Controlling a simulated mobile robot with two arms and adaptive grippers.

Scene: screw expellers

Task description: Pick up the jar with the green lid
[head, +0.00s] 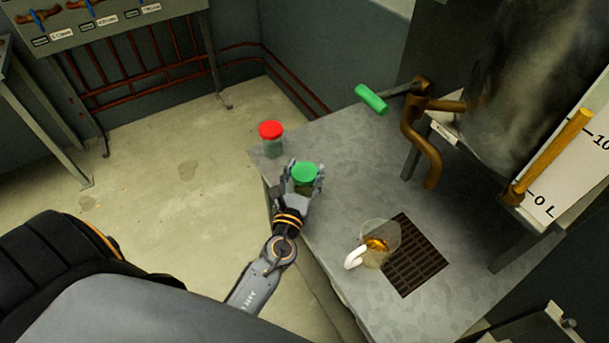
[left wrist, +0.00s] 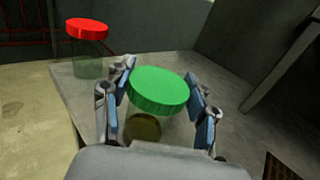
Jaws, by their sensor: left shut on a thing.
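The jar with the green lid (head: 305,175) is near the left edge of the grey metal table in the head view. It also shows in the left wrist view (left wrist: 158,91), with dark contents low in its clear body. My left gripper (head: 305,182) is shut on this jar, with one finger on each side just below the lid. I cannot tell whether the jar's base touches the table. My right gripper is in neither view.
A jar with a red lid (head: 271,131) stands behind it at the table's corner. A clear jug with amber liquid (head: 377,245) and a white handle stands by a dark drain grate (head: 416,262). A brown pipe with a green-handled valve (head: 371,99) overhangs the table's back.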

